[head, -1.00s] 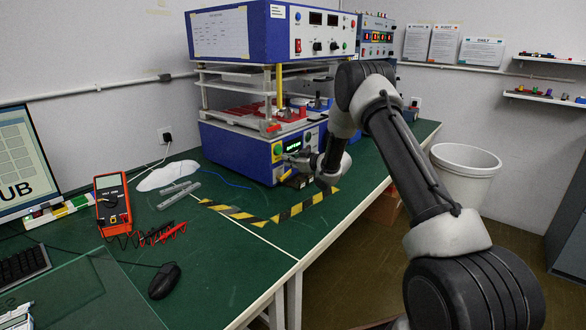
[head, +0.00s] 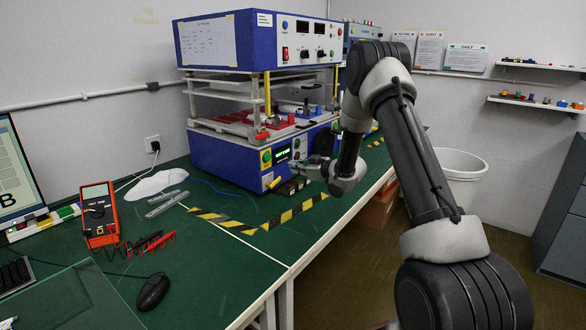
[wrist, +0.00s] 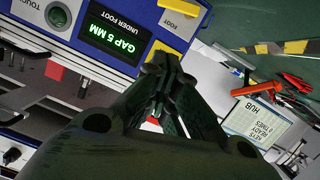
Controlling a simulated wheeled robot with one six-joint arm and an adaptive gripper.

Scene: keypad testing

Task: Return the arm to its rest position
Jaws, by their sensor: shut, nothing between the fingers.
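My gripper (wrist: 165,75) is shut and empty in the wrist view, its fingertips together just in front of the blue test machine's lower panel. In the head view my arm reaches over the right side of the bench, and the gripper (head: 290,173) is small and dark by the machine's front. The blue test machine (head: 225,153) stands on the bench. In the wrist view its green display (wrist: 113,35) reads "GAP 5 MM" over "UNDER FOOT". Whether the fingers touch the panel cannot be told.
Yellow-black tape (head: 222,219) marks the green bench (head: 215,275) in front of the machine. An orange multimeter (head: 99,212), red leads and a mouse (head: 152,291) lie to the left. A white bin (head: 458,175) stands beyond the bench at right.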

